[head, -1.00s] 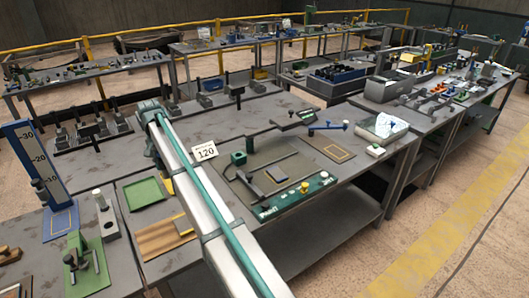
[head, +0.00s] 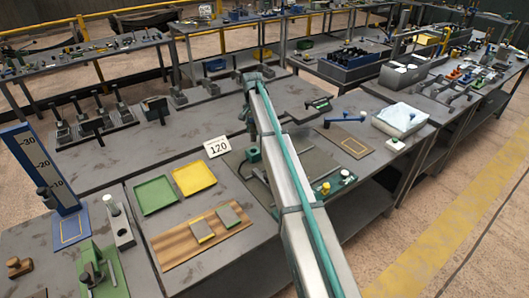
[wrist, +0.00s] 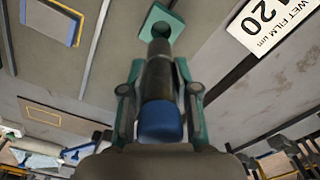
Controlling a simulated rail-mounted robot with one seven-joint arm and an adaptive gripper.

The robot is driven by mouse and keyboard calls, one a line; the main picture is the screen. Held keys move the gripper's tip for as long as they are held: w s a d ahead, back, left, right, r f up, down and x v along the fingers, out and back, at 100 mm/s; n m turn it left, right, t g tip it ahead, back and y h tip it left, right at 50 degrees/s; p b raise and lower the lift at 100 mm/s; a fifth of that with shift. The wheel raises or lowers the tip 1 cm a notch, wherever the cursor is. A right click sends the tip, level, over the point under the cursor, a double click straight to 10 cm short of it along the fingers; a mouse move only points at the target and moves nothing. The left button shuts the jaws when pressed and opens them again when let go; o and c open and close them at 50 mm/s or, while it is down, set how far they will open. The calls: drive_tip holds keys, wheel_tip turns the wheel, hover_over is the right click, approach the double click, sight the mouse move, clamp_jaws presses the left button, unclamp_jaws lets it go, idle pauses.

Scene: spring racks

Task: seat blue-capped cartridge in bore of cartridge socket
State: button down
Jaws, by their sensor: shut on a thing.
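The blue-capped cartridge (wrist: 158,75) is in my gripper (wrist: 160,95) in the wrist view, a dark cylinder with its blue cap (wrist: 160,122) nearest the camera. The green fingers are shut on either side of it. Its far end points at a green block with a dark hole (wrist: 172,14), which looks like the cartridge socket. The end overlaps the block in the picture; I cannot tell whether it is above the hole or in it. In the head view my gripper (head: 247,112) hangs above the green block (head: 253,155); the cartridge is not clear there.
Green (head: 155,194) and yellow (head: 194,178) trays lie further left. A mat with a yellow outline (head: 366,150) and a white-topped box (head: 402,118) are to the right. My arm covers part of the board.

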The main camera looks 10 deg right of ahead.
drive_tip(key=shift+a+f+b, duration=0.1)
drive_tip(key=shift+f+b, duration=1.6)
drive_tip(key=shift+f, duration=3.1)
drive_tip(key=shift+f, duration=0.15)
drive_tip(key=c, duration=0.9)
unclamp_jaws()
drive_tip(key=shift+o, duration=0.2)
wheel_tip(320, 180, up, 12)
drive_tip(key=b, duration=0.4)
